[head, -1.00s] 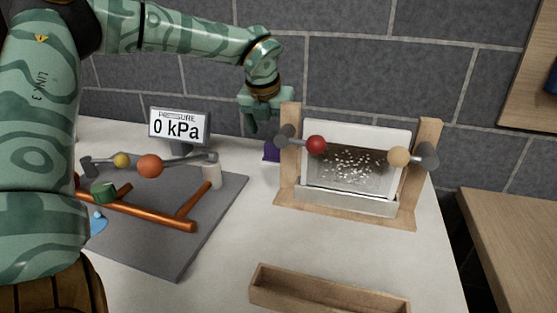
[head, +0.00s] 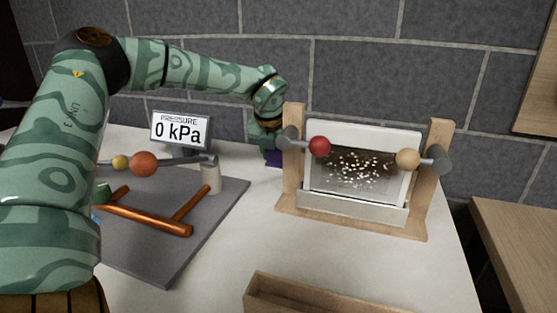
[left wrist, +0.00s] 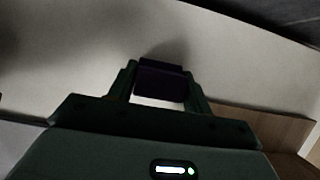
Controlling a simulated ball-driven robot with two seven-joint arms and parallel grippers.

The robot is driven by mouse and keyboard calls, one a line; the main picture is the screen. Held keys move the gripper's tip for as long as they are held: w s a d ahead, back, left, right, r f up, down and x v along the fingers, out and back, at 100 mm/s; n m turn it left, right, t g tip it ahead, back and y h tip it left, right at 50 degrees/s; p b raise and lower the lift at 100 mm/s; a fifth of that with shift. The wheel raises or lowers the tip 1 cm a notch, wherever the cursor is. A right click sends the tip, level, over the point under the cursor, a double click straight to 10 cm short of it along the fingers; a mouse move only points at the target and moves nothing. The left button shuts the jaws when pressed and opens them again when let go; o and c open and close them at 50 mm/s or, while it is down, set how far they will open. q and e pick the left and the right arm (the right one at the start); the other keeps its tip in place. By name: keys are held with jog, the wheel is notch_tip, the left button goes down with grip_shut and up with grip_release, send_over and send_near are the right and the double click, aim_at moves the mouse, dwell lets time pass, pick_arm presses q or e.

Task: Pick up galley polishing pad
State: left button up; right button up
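The galley polishing pad appears to be the small dark purple block (head: 274,158) on the counter, just left of the wooden frame's left post. My left gripper (head: 265,141) is down over it, pointing downward, and hides part of it. In the left wrist view the purple block (left wrist: 160,80) lies between the two fingertips (left wrist: 160,84), one finger on each side. The fingers look spread around the block; any gap is too dark and small to see clearly. My right gripper is not in view.
A wooden frame (head: 292,190) with a speckled panel (head: 355,172) and knobbed levers stands right of the gripper. A pressure display (head: 181,130) reading 0 kPa and a grey mat (head: 165,255) with copper pipes are to the left. A wooden tray (head: 300,290) lies in front.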

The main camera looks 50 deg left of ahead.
pick_arm(q)
jog(key=shift+c, duration=1.2)
